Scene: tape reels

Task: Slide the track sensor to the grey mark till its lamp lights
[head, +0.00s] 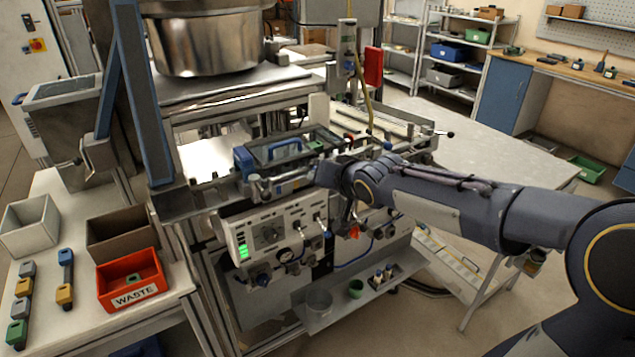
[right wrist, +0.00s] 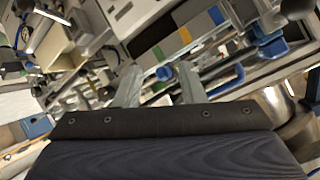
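My right gripper (head: 328,176) reaches in from the right to the front rail of the machine. In the right wrist view its two fingers (right wrist: 158,78) stand apart. A small blue part (right wrist: 163,73) shows in the gap between them; I cannot tell whether it is the track sensor or whether a finger touches it. Beyond the fingertips runs a strip with green, yellow, grey and blue bands (right wrist: 185,35). The grey mark and the sensor's lamp cannot be told for certain. My left gripper is not in view.
A control panel (head: 272,232) with a lit green display sits below the rail. A red waste bin (head: 131,279), a brown bin (head: 122,233) and several coloured pieces stand on the left table. A steel drum (head: 207,42) stands above.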

